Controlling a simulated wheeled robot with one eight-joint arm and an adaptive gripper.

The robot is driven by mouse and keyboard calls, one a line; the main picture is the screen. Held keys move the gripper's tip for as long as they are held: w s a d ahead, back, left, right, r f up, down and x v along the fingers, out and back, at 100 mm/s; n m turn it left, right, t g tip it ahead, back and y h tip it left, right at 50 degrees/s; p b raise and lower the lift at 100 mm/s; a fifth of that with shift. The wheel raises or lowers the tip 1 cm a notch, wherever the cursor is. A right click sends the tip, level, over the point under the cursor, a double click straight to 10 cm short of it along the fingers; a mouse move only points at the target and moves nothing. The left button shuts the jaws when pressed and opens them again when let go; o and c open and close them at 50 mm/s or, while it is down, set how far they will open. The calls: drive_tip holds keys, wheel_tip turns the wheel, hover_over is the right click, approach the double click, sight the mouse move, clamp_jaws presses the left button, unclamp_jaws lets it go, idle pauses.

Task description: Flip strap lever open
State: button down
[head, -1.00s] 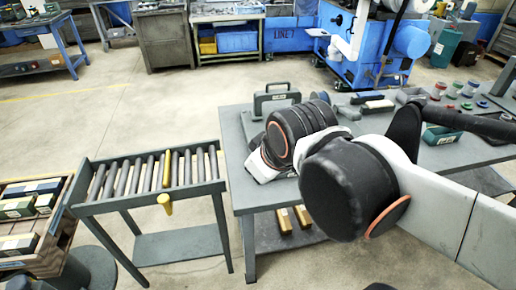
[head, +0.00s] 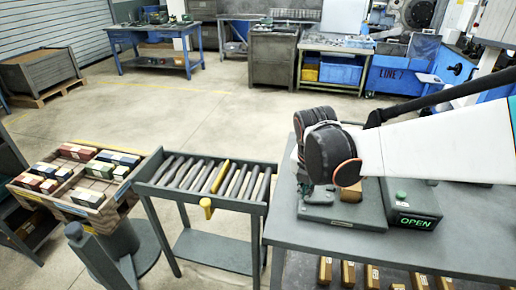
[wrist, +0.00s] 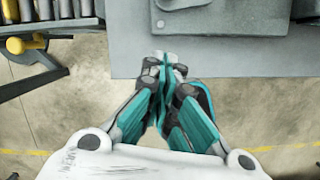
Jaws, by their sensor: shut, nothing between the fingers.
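My gripper (wrist: 168,65) is shut and empty in the wrist view, its teal fingers together over the edge of the grey table. Just ahead of the fingertips, a small light-metal fitting (wrist: 180,4) sits at the edge of a grey base plate (wrist: 245,18). In the head view the grey base plate (head: 345,212) lies on the table's near left, with a small grey-green piece (head: 319,196) on it. I cannot tell which part is the strap lever. My arm hides much of the plate and my fingers in the head view.
A box with a green button and an OPEN sign (head: 416,222) stands right of the plate. A roller conveyor (head: 187,207) with a yellow handle (head: 207,206) stands to the left. A bin of coloured boxes (head: 88,200) is farther left. The table's right part looks clear.

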drive_tip(key=shift+n, duration=0.7)
drive_tip(key=b+x, duration=0.4)
drive_tip(key=x, duration=0.7)
drive_tip(key=shift+d, duration=0.1)
drive_tip(key=w, duration=0.1)
drive_tip(key=w+d+b, duration=0.1)
drive_tip(key=shift+w+d+r, duration=0.15)
drive_tip(key=shift+w, duration=0.25)
drive_tip(key=shift+w+d+r, duration=0.15)
drive_tip(key=shift+w+d, duration=0.05)
drive_tip(key=shift+w, duration=0.2)
drive_tip(key=shift+w+r+m, duration=0.1)
drive_tip(key=shift+w+m, duration=0.9)
drive_tip(key=shift+w, duration=0.05)
